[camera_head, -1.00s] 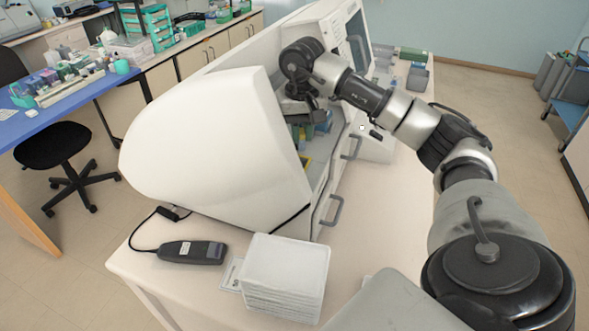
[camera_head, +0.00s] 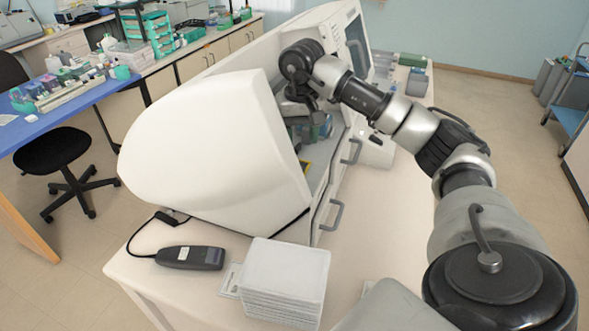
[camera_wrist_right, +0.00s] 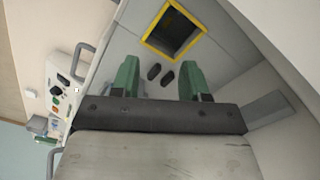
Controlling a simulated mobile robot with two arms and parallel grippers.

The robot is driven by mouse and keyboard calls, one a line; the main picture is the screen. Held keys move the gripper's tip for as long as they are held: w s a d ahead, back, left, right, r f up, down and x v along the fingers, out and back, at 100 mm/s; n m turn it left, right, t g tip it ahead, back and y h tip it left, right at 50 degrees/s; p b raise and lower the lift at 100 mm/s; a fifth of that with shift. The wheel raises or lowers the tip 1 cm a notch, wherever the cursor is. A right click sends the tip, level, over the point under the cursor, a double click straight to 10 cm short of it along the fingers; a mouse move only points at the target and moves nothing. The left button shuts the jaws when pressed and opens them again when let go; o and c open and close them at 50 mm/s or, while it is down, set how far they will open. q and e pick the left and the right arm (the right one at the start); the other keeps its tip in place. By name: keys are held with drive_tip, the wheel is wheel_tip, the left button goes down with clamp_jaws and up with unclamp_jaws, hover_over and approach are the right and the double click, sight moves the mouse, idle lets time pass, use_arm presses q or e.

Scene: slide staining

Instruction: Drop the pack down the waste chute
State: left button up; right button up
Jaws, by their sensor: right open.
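The waste chute (camera_wrist_right: 174,32) is a dark square opening with a yellow rim in the machine's floor. In the head view, part of its yellow rim (camera_head: 306,167) shows inside the machine. The chute lies beyond the fingertips in the wrist view. In the head view my right gripper (camera_head: 318,122) is inside the machine's open front, partly hidden. I see no pack that I can identify. My left gripper is not in view.
The white machine (camera_head: 205,140) has a curved cover and front handles (camera_head: 333,214). A stack of white trays (camera_head: 285,275) and a dark handheld device (camera_head: 190,257) lie on the bench (camera_head: 385,215). The bench right of the machine is mostly clear.

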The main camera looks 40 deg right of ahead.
wheel_tip(320, 180, up, 10)
drive_tip(key=p, duration=0.1)
drive_tip(key=shift+f, duration=0.15)
idle(0.6)
